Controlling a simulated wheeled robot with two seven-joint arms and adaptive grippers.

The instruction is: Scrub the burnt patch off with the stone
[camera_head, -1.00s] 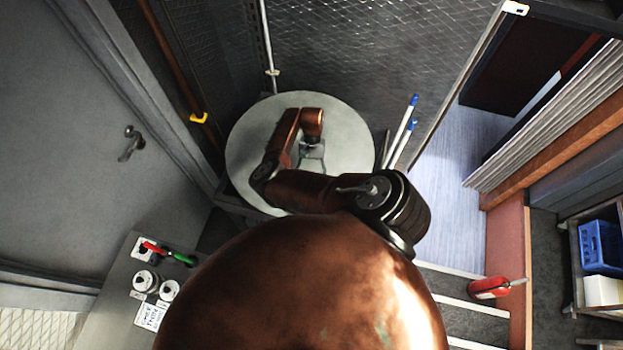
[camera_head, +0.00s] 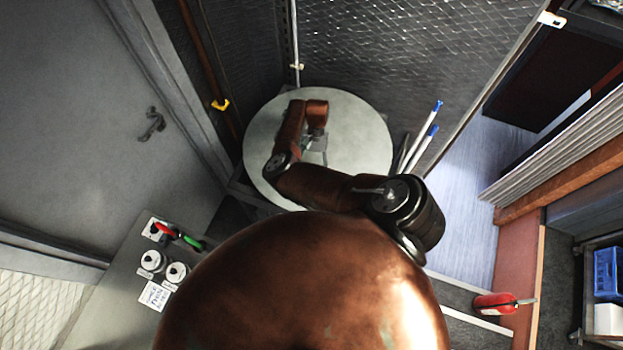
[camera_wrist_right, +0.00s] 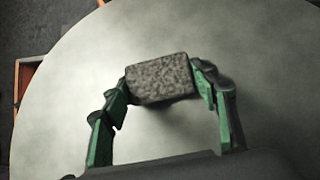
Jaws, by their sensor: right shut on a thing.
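The stone (camera_wrist_right: 160,79) is a grey, speckled, rough block in the right wrist view. My right gripper (camera_wrist_right: 162,84) is shut on it, with a green-and-black finger on each side. The stone is over the pale round table top (camera_wrist_right: 70,120); whether it touches the surface is unclear. In the head view the round top (camera_head: 360,135) shows at the centre, with my right gripper (camera_head: 316,150) over its middle. The stone is too small to make out there. I see no clear burnt patch; my arm, gripper and the stone cover part of the surface. My left gripper is not in view.
Two blue-tipped white poles (camera_head: 420,140) stand right of the round top, close to its edge. A mesh wall (camera_head: 400,50) is behind it. A red extinguisher (camera_head: 492,303) is at lower right.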

